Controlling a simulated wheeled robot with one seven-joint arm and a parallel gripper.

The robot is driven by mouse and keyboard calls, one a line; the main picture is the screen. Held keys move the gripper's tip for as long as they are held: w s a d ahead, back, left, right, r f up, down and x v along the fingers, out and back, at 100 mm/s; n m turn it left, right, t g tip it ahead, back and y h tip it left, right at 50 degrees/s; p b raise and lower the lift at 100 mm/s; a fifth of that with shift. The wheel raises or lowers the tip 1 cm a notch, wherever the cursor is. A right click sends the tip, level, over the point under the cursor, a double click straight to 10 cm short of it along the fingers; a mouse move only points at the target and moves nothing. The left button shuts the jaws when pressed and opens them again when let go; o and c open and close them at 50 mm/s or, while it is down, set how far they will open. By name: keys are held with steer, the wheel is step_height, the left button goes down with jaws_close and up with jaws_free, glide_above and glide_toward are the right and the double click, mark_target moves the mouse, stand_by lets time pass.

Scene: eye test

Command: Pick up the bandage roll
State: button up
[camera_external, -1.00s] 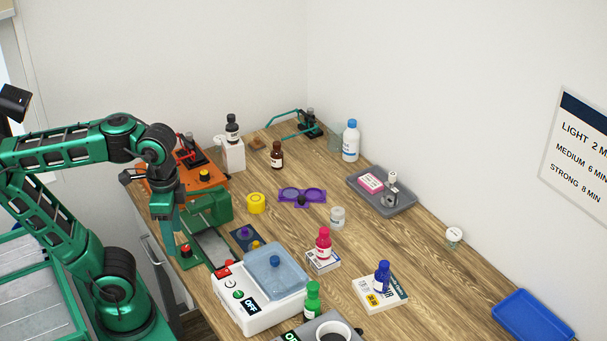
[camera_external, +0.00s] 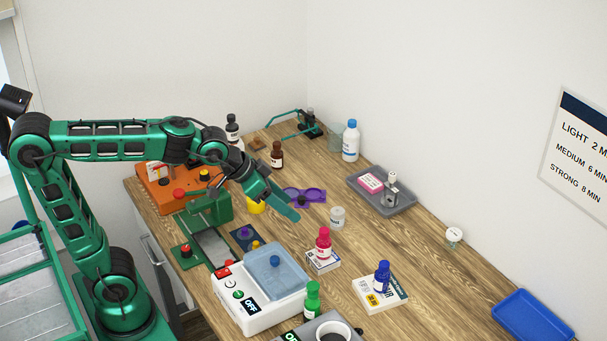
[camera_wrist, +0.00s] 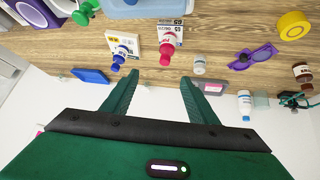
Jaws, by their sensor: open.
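A small white cylinder with a grey label (camera_external: 337,217), which looks most like the bandage roll, stands upright on the wooden bench; its print is too small to read. In the wrist view the white cylinder (camera_wrist: 199,65) is beyond the fingertips, a little right of the right finger. My gripper (camera_external: 281,201) is above the bench, left of the cylinder and apart from it. In the wrist view my gripper (camera_wrist: 160,80) has its two green fingers wide apart with nothing between them.
A red bottle (camera_external: 323,243) on a box stands in front of the cylinder. A grey tray (camera_external: 400,205) lies behind right. Bare bench lies right of the cylinder.

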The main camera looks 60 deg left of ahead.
mark_target(337, 219)
steer(key=w+a+r+n+t+y, duration=0.1)
steer(key=w+a+t, duration=0.25)
steer(key=w, duration=0.45)
steer(key=w+a+r+n+t+y, duration=0.1)
steer(key=w+a+t, duration=0.25)
steer(key=w, duration=0.35)
steer(key=shift+g, duration=0.4)
steer(key=f, duration=1.2)
steer(key=a+f, duration=0.1)
steer(key=f, duration=0.5)
steer(key=shift+w, duration=0.25)
steer(key=x, duration=1)
steer(key=shift+w+f, duration=0.25)
steer(key=shift+f, duration=0.15)
steer(key=c, duration=1.1)
